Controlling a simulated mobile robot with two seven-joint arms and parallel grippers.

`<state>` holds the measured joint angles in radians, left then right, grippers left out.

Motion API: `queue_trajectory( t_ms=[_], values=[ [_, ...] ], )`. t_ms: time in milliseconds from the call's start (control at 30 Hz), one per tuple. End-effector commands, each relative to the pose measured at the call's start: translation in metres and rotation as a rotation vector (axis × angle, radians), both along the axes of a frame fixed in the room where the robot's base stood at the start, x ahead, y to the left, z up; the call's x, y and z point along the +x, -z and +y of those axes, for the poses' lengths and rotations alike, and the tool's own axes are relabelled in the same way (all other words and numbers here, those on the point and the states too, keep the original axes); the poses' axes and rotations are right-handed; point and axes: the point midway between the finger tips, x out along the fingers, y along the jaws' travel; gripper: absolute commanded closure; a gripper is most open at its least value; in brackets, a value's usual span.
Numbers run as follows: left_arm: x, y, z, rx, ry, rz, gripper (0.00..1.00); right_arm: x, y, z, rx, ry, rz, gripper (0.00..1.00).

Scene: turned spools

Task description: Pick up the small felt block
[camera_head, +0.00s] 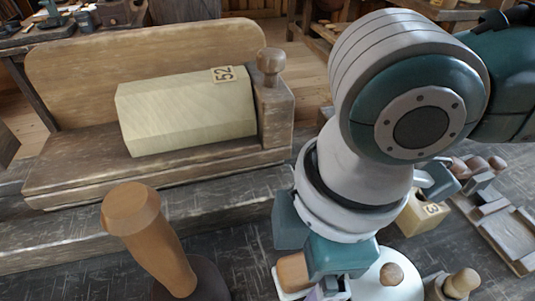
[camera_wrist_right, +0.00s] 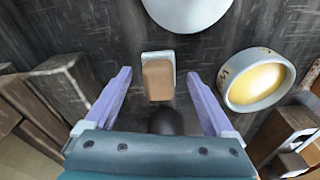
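The small felt block (camera_wrist_right: 158,80) has a tan body with a pale layer along its edge. In the right wrist view it lies between the two purple fingers of my right gripper (camera_wrist_right: 160,75). The fingers are open, with a visible gap on each side of the block. In the head view the block (camera_head: 293,271) shows at the bottom, just left of my right gripper (camera_head: 328,288), whose fingers are mostly hidden. How high the fingers are above the block I cannot tell. My left gripper is not in view.
A white disc (camera_wrist_right: 190,12) lies beyond the block, and a white cup-like ring with an amber inside (camera_wrist_right: 256,80) stands to its right. In the head view a tall wooden post (camera_head: 150,235) rises at the left, before a large cream block marked 52 (camera_head: 187,112).

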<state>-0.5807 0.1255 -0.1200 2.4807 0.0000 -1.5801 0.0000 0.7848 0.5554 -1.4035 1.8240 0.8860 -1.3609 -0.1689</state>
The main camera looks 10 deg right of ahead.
Motion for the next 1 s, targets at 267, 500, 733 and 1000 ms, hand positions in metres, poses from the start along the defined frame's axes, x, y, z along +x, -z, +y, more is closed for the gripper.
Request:
queue_trajectory(
  t_ms=[267,500,733,1000],
  values=[
    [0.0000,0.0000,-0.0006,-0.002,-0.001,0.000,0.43,0.0000,-0.0004,0.0000,0.000,0.001,0.000,0.43],
    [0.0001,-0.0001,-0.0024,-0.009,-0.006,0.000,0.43,0.0001,-0.0004,-0.0002,0.000,0.001,0.000,0.70],
    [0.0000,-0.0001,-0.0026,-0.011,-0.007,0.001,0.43,0.0001,-0.0004,-0.0002,0.000,0.001,0.000,0.96],
    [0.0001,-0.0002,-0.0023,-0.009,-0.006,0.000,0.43,0.0001,-0.0008,0.0000,0.000,0.001,0.000,1.00]
  ],
)
